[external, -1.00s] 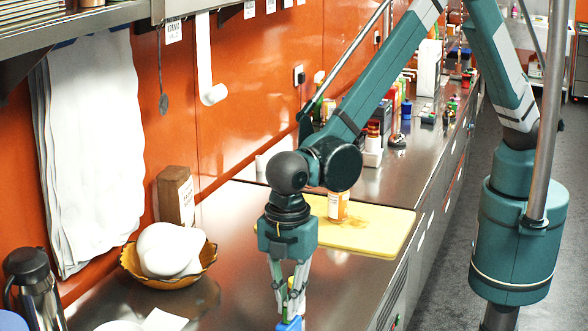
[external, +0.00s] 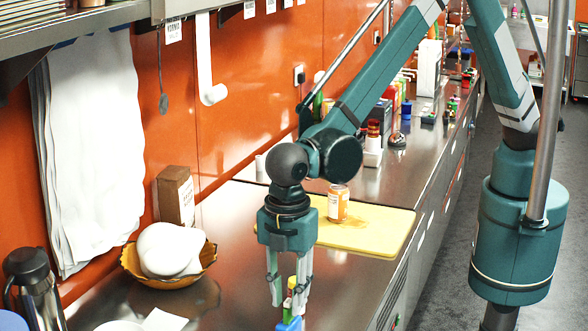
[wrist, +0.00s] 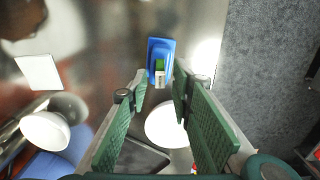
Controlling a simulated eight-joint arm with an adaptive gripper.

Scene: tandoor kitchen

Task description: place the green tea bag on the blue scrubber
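The blue scrubber (external: 290,324) lies on the steel counter at the bottom edge of the external view, partly cut off. It shows whole in the wrist view (wrist: 160,46). The green tea bag (wrist: 160,67), green with a pale label, rests on the near part of the scrubber in the wrist view. In the external view, a green and yellow piece (external: 292,284) shows between my fingers, just above the scrubber. My gripper (external: 288,303) points down over them. Its fingers are apart, one on each side of the tea bag, with visible gaps.
A yellow cutting board (external: 385,226) with an orange-labelled jar (external: 338,204) lies behind my gripper. A brown bowl (external: 172,281) holding white rounded things stands to the left. A steel flask (external: 36,290) and a white card (external: 165,320) are nearer. The counter's right edge drops to the floor.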

